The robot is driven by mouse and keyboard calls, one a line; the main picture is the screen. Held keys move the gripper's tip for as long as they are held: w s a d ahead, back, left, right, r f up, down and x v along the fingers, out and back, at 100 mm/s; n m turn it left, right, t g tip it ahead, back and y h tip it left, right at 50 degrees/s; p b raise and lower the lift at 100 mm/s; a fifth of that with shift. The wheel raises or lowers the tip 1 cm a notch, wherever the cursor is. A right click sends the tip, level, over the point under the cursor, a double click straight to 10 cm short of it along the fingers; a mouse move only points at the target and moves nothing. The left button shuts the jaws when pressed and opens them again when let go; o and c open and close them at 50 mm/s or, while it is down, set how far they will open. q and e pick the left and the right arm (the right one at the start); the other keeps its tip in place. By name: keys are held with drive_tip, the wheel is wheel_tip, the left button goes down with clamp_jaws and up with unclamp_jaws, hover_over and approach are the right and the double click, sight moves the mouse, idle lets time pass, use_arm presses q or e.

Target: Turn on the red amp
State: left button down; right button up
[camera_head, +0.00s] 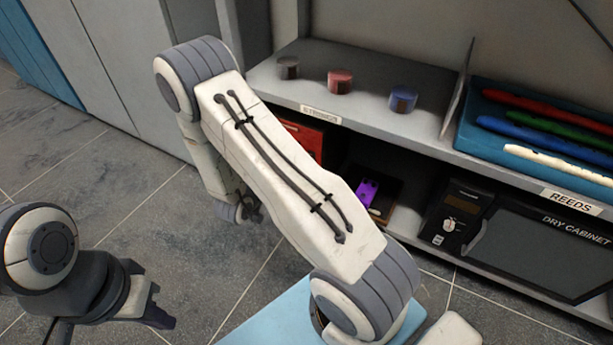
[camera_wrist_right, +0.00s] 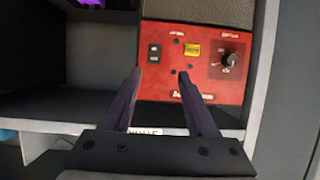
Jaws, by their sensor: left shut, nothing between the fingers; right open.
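The red amp (camera_head: 304,138) sits on the lower shelf in the head view, mostly hidden behind my right arm. In the right wrist view the red amp's panel (camera_wrist_right: 175,85) faces the camera. The panel has a black rocker switch (camera_wrist_right: 154,53) at left, a yellow patch (camera_wrist_right: 192,49) in the middle and a dark knob (camera_wrist_right: 230,60) at right. My right gripper (camera_wrist_right: 160,73) is open and empty, its fingertips pointing at the panel's lower left, below the switch. I cannot tell the remaining gap. My left gripper (camera_head: 150,312) is shut and empty, low at left, away from the shelf.
A purple device (camera_head: 367,192) lies on a brown base right of the amp. A dry cabinet (camera_head: 540,240) stands further right. Several small round tins (camera_head: 340,81) and a blue reeds tray (camera_head: 470,132) are on the shelf above. Grey floor (camera_head: 110,180) is open at left.

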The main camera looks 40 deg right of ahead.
use_arm(q)
wheel_tip(320, 180, down, 6)
drive_tip(key=b, duration=0.5)
drive_tip(key=shift+f+b, duration=0.2)
drive_tip(key=shift+b, duration=0.15)
use_arm(e)
drive_tip(key=s+x, duration=0.1)
drive_tip(key=x, duration=1)
drive_tip(key=shift+d+h, duration=0.3)
